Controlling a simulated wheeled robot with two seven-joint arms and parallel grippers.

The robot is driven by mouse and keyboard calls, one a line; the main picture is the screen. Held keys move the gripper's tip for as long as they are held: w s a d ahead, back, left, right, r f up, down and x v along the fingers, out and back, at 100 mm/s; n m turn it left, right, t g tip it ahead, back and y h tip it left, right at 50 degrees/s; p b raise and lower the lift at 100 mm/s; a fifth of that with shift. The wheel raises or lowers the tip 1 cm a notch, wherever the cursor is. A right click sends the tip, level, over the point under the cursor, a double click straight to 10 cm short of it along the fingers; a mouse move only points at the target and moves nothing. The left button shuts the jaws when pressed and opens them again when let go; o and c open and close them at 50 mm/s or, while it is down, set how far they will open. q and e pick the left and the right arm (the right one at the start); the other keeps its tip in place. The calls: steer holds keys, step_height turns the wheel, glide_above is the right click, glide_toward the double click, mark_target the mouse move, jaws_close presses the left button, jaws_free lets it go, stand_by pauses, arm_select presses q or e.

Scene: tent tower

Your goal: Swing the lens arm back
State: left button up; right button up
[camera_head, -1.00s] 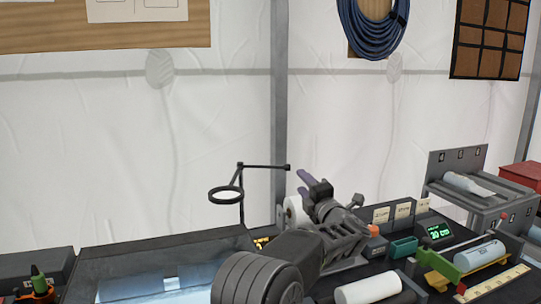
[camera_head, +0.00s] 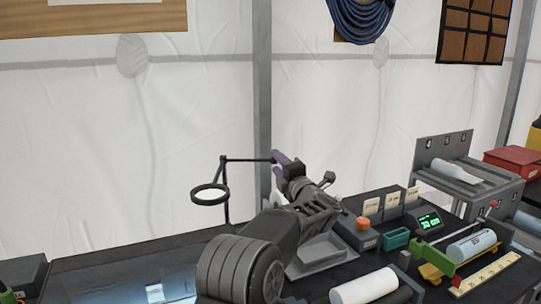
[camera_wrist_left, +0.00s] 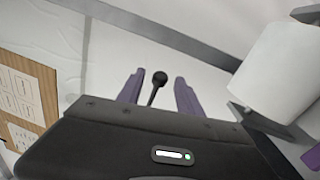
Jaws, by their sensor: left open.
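The lens arm is a thin black bar (camera_head: 247,160) on an upright post, with a ring-shaped lens (camera_head: 210,194) to the left and a small knob at its right end. My left gripper (camera_head: 279,161) has its purple fingers at that knob end. In the left wrist view the round black knob (camera_wrist_left: 160,78) on its thin stem shows between the two open, spread fingers of the left gripper (camera_wrist_left: 160,82). A gap shows on each side of the knob. My right gripper is not in view.
A white roll (camera_wrist_left: 280,70) is close to the right of the fingers in the wrist view. On the bench are a white cylinder (camera_head: 364,287), a green tray (camera_head: 396,238), a green-lit display (camera_head: 429,221) and a grey rack (camera_head: 468,180). The white tent wall (camera_head: 180,120) is behind.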

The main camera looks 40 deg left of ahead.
arm_select(q)
steer(key=p+x, duration=0.1)
steer(key=x, duration=0.3)
steer(key=shift+a+r, duration=0.1)
steer(key=shift+a, duration=0.05)
steer(key=shift+w+a+p, duration=0.3)
steer(key=shift+a, duration=0.2)
jaws_close()
stand_by(0.9)
